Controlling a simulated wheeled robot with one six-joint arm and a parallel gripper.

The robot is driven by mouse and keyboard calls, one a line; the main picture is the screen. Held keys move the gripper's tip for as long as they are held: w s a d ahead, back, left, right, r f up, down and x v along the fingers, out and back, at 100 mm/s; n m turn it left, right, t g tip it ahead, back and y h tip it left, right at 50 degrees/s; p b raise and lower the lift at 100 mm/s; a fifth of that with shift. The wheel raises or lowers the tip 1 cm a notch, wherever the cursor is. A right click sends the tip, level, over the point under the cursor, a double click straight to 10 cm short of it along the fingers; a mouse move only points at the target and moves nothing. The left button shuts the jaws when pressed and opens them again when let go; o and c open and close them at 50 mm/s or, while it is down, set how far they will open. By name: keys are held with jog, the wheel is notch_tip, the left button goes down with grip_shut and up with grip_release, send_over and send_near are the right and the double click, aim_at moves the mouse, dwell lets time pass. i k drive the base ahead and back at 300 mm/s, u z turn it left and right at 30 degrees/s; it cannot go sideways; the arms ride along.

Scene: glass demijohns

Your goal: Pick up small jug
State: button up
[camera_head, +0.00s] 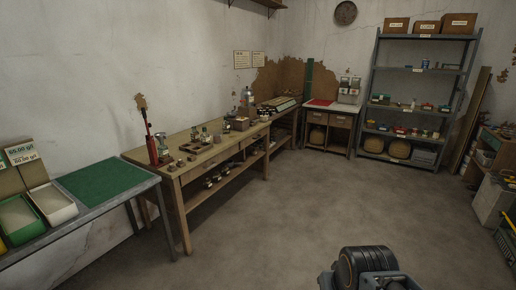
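I cannot pick out a small jug for certain in the head view. Several small bottle-like items stand on the long wooden workbench (222,152) along the left wall, too small to identify. A pale, clear-looking vessel (162,148) stands at its near end beside a red upright tool (150,140). Another bottle-like item (248,97) stands at the bench's far end. Part of my arm shows at the bottom edge, right of centre. My gripper is not in view.
A table with a green mat (100,186) and open bins (52,203) stands at the near left. A cabinet with a red mat (320,102) and a grey shelf rack (417,36) stand at the back. Shelving and boxes line the right. The concrete floor (290,215) is clear.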

aim_at(217, 137)
jog(key=z, duration=0.2)
jog(key=i, duration=2.5)
jog(key=u, duration=0.65)
jog(key=i, duration=2.05)
jog(key=u, duration=1.15)
jog(key=i, duration=0.7)
jog(key=u, duration=0.2)
